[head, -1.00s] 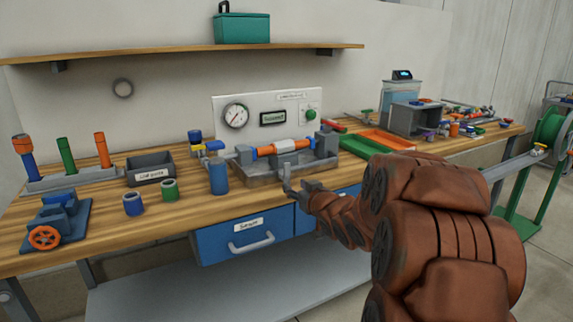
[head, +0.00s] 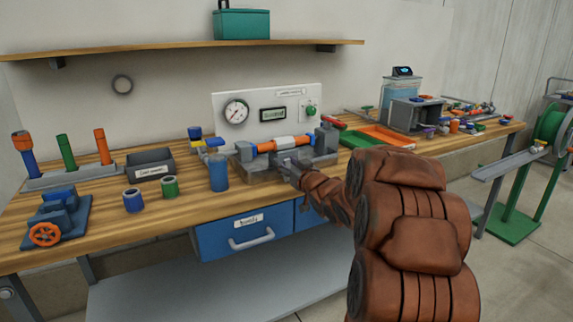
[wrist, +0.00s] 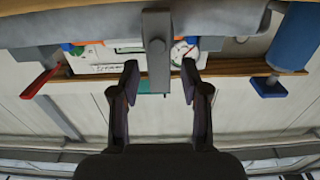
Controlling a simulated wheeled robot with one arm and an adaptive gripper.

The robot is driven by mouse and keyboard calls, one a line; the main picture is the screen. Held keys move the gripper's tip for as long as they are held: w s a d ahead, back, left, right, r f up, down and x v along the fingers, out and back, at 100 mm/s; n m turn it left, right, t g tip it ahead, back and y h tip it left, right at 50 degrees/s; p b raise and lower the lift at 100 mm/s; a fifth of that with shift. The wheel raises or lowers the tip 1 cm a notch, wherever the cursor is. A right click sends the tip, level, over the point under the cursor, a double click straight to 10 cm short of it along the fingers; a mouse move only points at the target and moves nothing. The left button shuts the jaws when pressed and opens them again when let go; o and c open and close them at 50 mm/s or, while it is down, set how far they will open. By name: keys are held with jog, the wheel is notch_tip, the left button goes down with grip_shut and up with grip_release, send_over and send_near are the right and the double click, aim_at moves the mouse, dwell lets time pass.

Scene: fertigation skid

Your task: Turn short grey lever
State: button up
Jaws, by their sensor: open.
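The short grey lever (wrist: 157,60) shows in the wrist view as a flat grey bar joined to the grey bench fixture. My gripper (wrist: 159,76) is open, one dark finger on each side of the lever. A gap shows between the lever and each finger, so I see no grip on it. In the head view my gripper (head: 289,168) is at the front of the test fixture, below the orange and white tube (head: 284,144). The lever cannot be made out there behind the gripper.
A red handle (wrist: 40,80) is left of the fingers and a blue cylinder (wrist: 295,38) right in the wrist view. In the head view a blue cup (head: 218,172) stands close left of my gripper. The gauge panel (head: 260,97) is behind; blue drawers (head: 236,240) are below.

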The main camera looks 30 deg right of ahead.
jog(key=shift+w, duration=0.2)
grip_shut()
dwell(0.3)
